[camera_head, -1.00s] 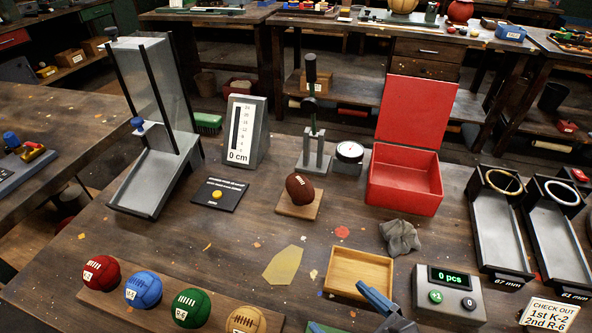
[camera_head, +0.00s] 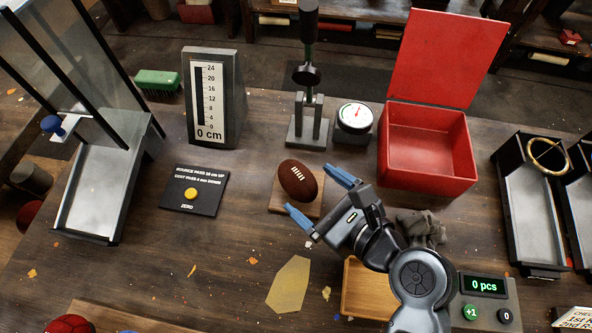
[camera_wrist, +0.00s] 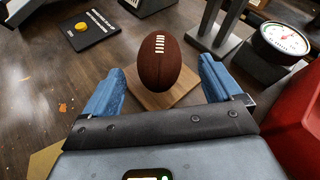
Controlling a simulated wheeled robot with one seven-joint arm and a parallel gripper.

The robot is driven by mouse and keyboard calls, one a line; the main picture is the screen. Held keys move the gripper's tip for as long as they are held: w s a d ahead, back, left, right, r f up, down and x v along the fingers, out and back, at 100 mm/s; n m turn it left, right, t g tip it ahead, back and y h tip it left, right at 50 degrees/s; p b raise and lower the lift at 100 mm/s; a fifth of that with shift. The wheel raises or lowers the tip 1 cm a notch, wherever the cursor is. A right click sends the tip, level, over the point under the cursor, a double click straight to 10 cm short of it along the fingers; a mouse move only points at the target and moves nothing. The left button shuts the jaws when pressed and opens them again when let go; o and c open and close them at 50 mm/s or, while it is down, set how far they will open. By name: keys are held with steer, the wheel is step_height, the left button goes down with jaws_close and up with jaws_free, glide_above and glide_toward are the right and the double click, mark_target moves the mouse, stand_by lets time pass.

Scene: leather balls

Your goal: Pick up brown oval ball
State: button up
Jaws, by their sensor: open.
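The brown oval ball (camera_head: 297,180) has white laces and rests on a small square wooden stand (camera_head: 282,204) on the workbench. It also shows in the wrist view (camera_wrist: 159,62), centred between and beyond my fingers. My gripper (camera_head: 318,193) has blue fingers and is open and empty. Its fingertips are spread on the near side and right side of the ball in the head view. In the wrist view, my gripper (camera_wrist: 158,88) has one finger to each side of the ball, with visible gaps.
A press (camera_head: 308,90) and a round dial gauge (camera_head: 354,117) stand behind the ball. An open red box (camera_head: 430,150) is at right. A black pad with a yellow button (camera_head: 194,190) is at left. A wooden tray (camera_head: 366,290) and grey cloth (camera_head: 420,228) lie near my arm.

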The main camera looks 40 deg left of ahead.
mark_target(298, 181)
steer(key=x, duration=0.5)
steer(key=shift+a, duration=0.1)
